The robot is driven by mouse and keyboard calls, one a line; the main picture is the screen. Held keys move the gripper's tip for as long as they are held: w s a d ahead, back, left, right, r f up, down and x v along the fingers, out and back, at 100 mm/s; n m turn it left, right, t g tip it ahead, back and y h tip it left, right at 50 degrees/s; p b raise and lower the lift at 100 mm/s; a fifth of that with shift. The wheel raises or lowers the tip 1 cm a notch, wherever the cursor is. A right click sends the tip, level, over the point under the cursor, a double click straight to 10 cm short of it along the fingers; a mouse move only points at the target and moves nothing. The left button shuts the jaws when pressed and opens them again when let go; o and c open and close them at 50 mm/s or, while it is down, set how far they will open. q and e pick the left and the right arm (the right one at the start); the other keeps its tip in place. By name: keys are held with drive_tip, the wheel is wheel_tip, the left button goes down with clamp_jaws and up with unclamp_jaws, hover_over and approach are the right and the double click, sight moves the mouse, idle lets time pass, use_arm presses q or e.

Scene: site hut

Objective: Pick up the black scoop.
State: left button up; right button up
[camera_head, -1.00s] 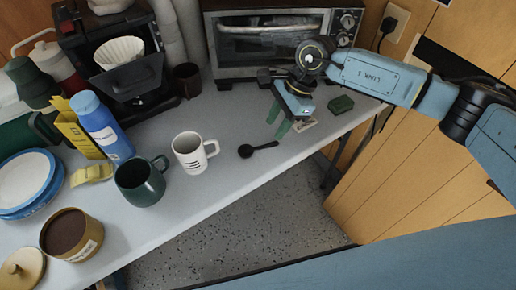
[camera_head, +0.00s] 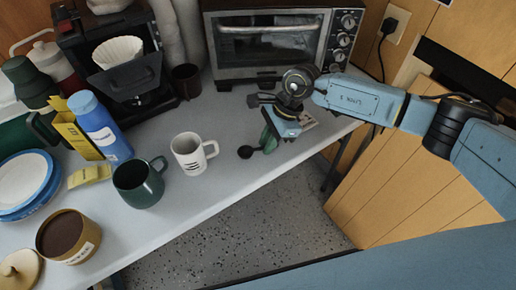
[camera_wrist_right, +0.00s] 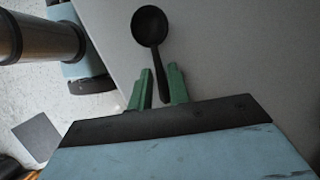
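The black scoop (camera_head: 246,152) lies on the grey counter near its front edge, right of the white mug. In the right wrist view its round bowl (camera_wrist_right: 150,25) is beyond the fingertips, and its handle runs back between them. My right gripper (camera_head: 268,142) is at the scoop's handle end, pointing down. In the right wrist view my right gripper (camera_wrist_right: 160,72) has its green fingers apart, one on either side of the handle, with gaps showing. My left gripper is not in view.
A white mug (camera_head: 190,157) and a dark green mug (camera_head: 138,186) stand left of the scoop. A toaster oven (camera_head: 268,45) stands behind my right gripper. The counter's front edge (camera_head: 245,189) is close to the scoop, with open floor below.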

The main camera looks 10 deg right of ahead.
clamp_jaws()
